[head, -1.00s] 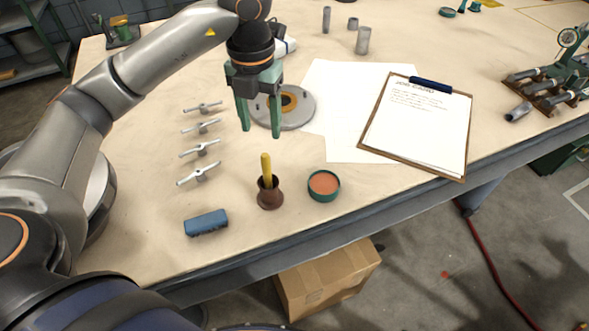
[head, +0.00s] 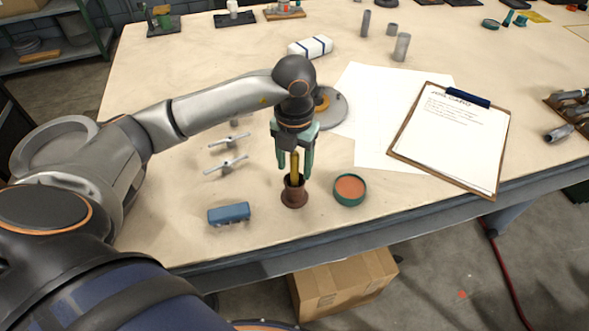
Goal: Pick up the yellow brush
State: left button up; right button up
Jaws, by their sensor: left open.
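The yellow brush (head: 295,166) stands upright in a small brown pot (head: 294,196) near the table's front edge. Only its yellow handle shows; its lower end is hidden in the pot. My left gripper (head: 295,165) points down over the pot, with its green fingers open on either side of the handle. I cannot tell whether a finger touches the handle. My right gripper is not in view.
A round green tin with orange contents (head: 350,188) stands just right of the pot. A clipboard (head: 452,138) lies to the right on white paper.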

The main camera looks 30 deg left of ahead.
pick_arm(q)
jog(key=shift+f, duration=0.25)
grip_shut()
dwell(0.3)
